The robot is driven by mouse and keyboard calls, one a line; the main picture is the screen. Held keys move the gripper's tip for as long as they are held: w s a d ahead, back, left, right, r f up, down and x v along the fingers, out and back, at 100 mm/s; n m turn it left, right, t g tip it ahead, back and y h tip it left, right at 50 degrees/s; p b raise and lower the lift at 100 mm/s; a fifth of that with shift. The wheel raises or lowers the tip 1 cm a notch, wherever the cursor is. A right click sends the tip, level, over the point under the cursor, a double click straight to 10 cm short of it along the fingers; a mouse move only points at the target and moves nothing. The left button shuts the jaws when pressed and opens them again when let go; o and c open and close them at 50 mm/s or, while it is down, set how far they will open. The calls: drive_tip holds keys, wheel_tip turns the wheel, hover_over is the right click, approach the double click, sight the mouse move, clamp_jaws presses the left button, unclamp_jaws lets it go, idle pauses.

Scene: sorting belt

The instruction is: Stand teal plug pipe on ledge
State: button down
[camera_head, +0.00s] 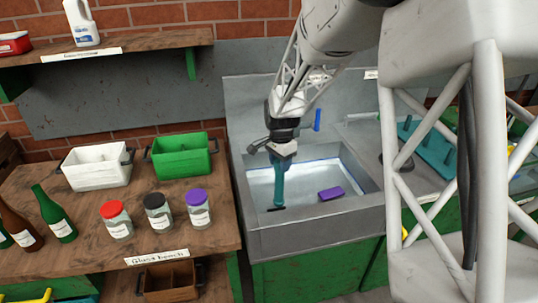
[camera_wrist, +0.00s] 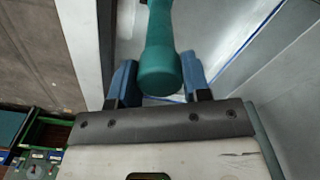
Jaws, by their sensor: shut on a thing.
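The teal plug pipe (camera_head: 278,186) hangs roughly upright from my gripper (camera_head: 281,155), inside the sink basin. Its lower end is near a dark patch on the basin floor; I cannot tell whether it touches. In the wrist view, the pipe's rounded teal end (camera_wrist: 159,75) sits between the blue fingers of my gripper (camera_wrist: 158,83), which is shut on it. The grey sink rim (camera_head: 315,222) runs around the basin; I cannot tell which edge is the ledge.
A purple sponge (camera_head: 331,193) lies in the basin right of the pipe. A blue tap handle (camera_head: 317,120) rises behind. A teal rack (camera_head: 432,150) stands on the right counter. Jars, bottles and a green bin (camera_head: 181,156) crowd the wooden bench on the left.

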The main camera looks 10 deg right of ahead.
drive_tip(key=w+a+r, duration=0.1)
drive_tip(key=w+r, duration=0.5)
drive_tip(key=w, duration=0.4)
drive_tip(key=w+a+r, duration=0.1)
drive_tip(key=w+r, duration=0.5)
drive_tip(key=w, duration=0.5)
drive_tip(key=w+a+r, duration=0.1)
drive_tip(key=w+r, duration=0.6)
drive_tip(key=w, duration=0.3)
drive_tip(key=shift+w, duration=0.15)
drive_tip(key=shift+f, duration=0.2)
wheel_tip(320, 180, down, 11)
idle(0.5)
drive_tip(key=shift+f, duration=0.3)
idle(0.9)
drive_tip(key=shift+c, duration=2.4)
unclamp_jaws()
wheel_tip(320, 180, up, 8)
drive_tip(key=shift+f, duration=0.15)
